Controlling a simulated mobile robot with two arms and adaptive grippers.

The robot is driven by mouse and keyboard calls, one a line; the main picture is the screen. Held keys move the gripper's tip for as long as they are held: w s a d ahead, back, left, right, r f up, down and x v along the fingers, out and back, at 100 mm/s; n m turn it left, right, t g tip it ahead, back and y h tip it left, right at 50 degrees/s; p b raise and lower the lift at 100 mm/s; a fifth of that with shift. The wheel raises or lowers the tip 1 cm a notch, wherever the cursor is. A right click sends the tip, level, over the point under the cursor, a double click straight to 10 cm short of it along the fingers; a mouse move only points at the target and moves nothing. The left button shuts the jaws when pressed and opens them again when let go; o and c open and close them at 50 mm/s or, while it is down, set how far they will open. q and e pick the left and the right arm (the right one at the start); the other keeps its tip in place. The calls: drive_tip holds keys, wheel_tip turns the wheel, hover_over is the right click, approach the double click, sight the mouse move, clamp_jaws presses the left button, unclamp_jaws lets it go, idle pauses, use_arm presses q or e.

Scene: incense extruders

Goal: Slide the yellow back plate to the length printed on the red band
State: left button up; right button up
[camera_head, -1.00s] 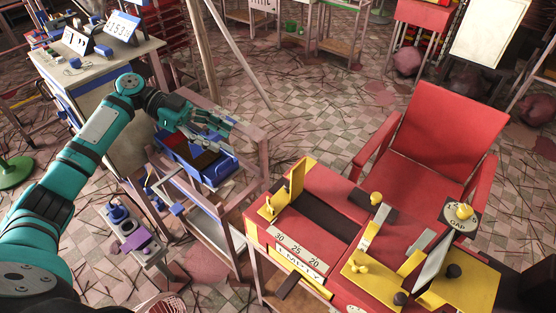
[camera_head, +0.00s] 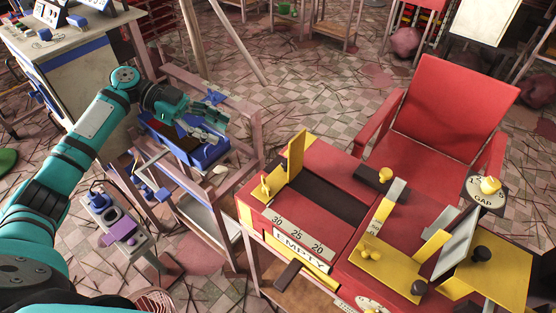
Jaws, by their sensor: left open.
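The yellow back plate (camera_head: 296,157) stands upright at the left end of a dark slot in the red machine (camera_head: 262,228). A pale scale (camera_head: 297,236) reading 30, 25, 20 runs along the machine's front edge, and the plate stands near its 30 end. A small yellow knob piece (camera_head: 266,188) is beside the plate. I cannot make out a red band with a printed length. My left gripper (camera_head: 216,117) is open above a blue tray (camera_head: 206,156), left of and apart from the plate. My right gripper is not in view.
A sign reading EMPTY (camera_head: 300,250) is on the machine's front. More yellow plates (camera_head: 388,272) and a GAP dial (camera_head: 487,192) are at its right. A red chair (camera_head: 455,115) stands behind. A wooden stand (camera_head: 205,222) holds the tray. Sticks litter the tiled floor.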

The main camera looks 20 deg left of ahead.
sight(284, 161)
use_arm(q)
drive_tip(key=p+x, duration=0.3)
drive_tip(key=x, duration=1.2)
drive_tip(key=shift+s+r+p, duration=0.1)
drive_tip(key=shift+r+p, duration=0.05)
drive_tip(key=shift+p, duration=0.15)
drive_tip(key=shift+d+f, duration=0.35)
drive_tip(key=shift+d, duration=0.3)
drive_tip(key=shift+c, duration=0.4)
clamp_jaws()
